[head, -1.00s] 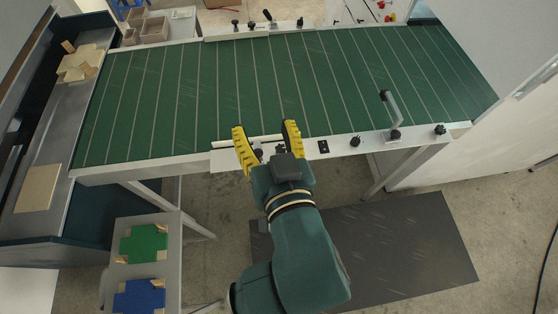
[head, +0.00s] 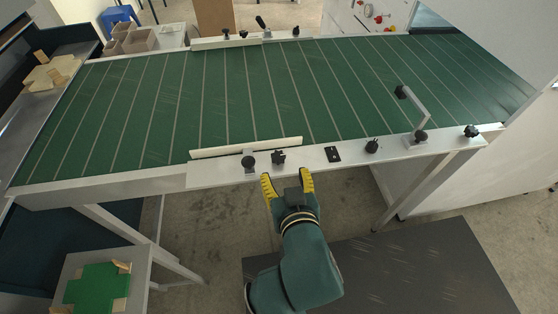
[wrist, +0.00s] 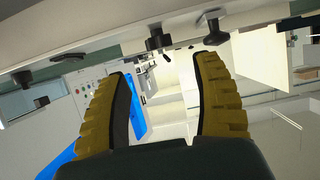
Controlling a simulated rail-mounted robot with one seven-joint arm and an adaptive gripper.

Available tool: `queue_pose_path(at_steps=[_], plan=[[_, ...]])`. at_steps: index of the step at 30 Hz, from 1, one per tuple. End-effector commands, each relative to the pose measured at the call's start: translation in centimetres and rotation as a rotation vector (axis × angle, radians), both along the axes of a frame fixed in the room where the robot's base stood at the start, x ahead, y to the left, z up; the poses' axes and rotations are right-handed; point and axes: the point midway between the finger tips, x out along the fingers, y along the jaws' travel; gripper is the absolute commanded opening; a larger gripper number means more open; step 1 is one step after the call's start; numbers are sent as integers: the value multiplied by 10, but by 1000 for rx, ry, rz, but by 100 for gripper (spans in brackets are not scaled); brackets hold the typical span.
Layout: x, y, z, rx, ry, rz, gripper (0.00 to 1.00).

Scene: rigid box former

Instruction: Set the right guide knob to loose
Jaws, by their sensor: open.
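The green conveyor (head: 230,90) has a near side plate (head: 310,164) with a white guide strip (head: 246,147). Two black knobs stand by the strip: one with a round base (head: 249,161) and, to its right, another (head: 278,156). Which one is the right guide knob, and its setting, I cannot tell. My gripper (head: 287,175) is open and empty, just in front of the plate's near edge, below these knobs in the picture. In the wrist view, my yellow fingers (wrist: 163,75) are spread, with a dark knob (wrist: 158,42) beyond the gap and another (wrist: 215,36) beyond the right fingertip.
Further right on the near side are a black slotted piece (head: 333,154), a black knob (head: 372,146), a raised crank arm (head: 416,106) and an end knob (head: 471,131). A far guide (head: 225,42) carries more knobs. A dark mat (head: 400,270) covers the floor.

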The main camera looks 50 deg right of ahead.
Motion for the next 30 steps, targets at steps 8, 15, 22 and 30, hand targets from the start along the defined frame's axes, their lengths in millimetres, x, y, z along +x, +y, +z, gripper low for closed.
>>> queue_pose_path(at_steps=[8,15,22,30], plan=[[47,-36,-26,-1,-2,-2,66],[62,-47,-33,0,0,1,66],[62,-47,-33,0,0,1,65],[62,-46,-33,0,0,0,13]])
